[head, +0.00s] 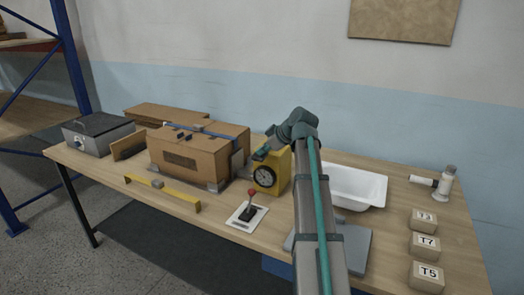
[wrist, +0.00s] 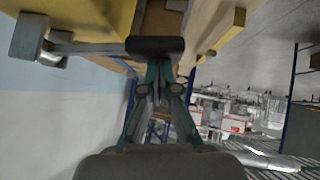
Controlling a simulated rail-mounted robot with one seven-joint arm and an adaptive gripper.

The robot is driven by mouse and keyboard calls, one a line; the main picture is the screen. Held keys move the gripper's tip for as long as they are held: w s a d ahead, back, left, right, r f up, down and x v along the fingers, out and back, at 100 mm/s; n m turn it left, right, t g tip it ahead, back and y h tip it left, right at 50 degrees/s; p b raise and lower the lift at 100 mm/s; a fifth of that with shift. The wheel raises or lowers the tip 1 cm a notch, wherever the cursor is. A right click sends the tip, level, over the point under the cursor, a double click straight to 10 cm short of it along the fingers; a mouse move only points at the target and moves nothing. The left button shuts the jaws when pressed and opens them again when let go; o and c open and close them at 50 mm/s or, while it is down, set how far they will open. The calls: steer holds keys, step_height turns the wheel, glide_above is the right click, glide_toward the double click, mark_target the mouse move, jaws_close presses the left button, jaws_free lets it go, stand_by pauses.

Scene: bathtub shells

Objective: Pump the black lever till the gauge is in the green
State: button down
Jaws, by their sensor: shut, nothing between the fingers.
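A yellow pump box (head: 284,166) stands mid-table with a round dark-faced gauge (head: 264,176) on its front. The needle and any green zone are too small to read. In the wrist view the box (wrist: 75,18) is at the upper left. A grey bar runs from a grey block to a black lever grip (wrist: 155,46). My gripper (wrist: 161,68) is shut and empty, its fingertips right at the black grip; I cannot tell whether they touch it. In the head view my gripper (head: 260,154) is by the box's upper left; the lever is mostly hidden there.
A red-knobbed stick on a white plate (head: 240,222) stands in front of the pump. A cardboard box (head: 180,160) is to its left, with a yellow bar (head: 162,190) before it. A white tub (head: 355,187) and labelled blocks (head: 424,245) lie right.

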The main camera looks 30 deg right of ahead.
steer(key=shift+r, duration=0.3)
steer(key=r, duration=0.1)
steer(key=r+p, duration=0.2)
steer(key=shift+s+a+r, duration=0.1)
steer(key=shift+s+a, duration=0.15)
steer(key=b+v, duration=0.2)
steer(key=v, duration=0.8)
steer(key=shift+w+d, duration=0.15)
stand_by(1.3)
